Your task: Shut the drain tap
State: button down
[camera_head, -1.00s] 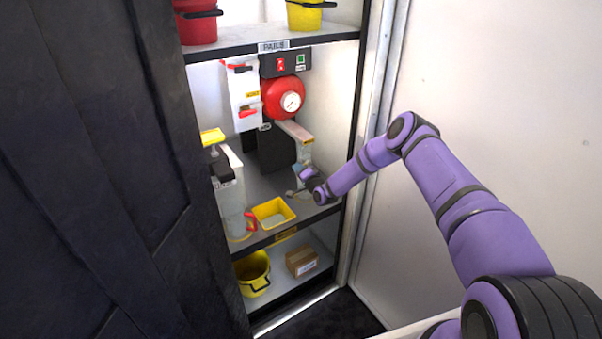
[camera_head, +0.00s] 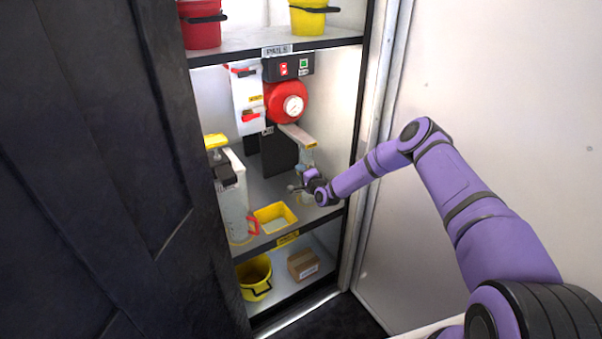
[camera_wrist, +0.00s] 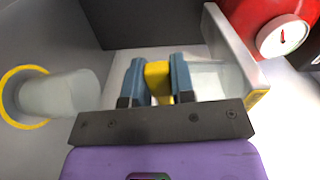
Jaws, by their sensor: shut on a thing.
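In the wrist view the two blue fingers of my gripper (camera_wrist: 159,65) are shut on a yellow piece (camera_wrist: 158,84), which looks like the handle of the drain tap. It sits at the end of a clear cylinder (camera_wrist: 212,80) under a grey bracket (camera_wrist: 232,50). A pale translucent cup (camera_wrist: 60,95) with a yellow ring lies in line with it at the left, apart from my fingers. In the head view my gripper (camera_head: 307,177) is below the bracket, just above the middle shelf; the tap is too small to make out there.
A red round unit with a gauge (camera_head: 286,103) hangs above. A yellow tray (camera_head: 274,218) and a translucent tank (camera_head: 232,200) with a red handle stand left on the shelf. The cabinet's right frame (camera_head: 362,150) is close to my arm. A yellow bucket (camera_head: 254,277) and a carton (camera_head: 303,265) are below.

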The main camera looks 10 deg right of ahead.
jog(key=c, duration=1)
grip_release()
jog(key=shift+o, duration=0.2)
jog(key=v, duration=1.1)
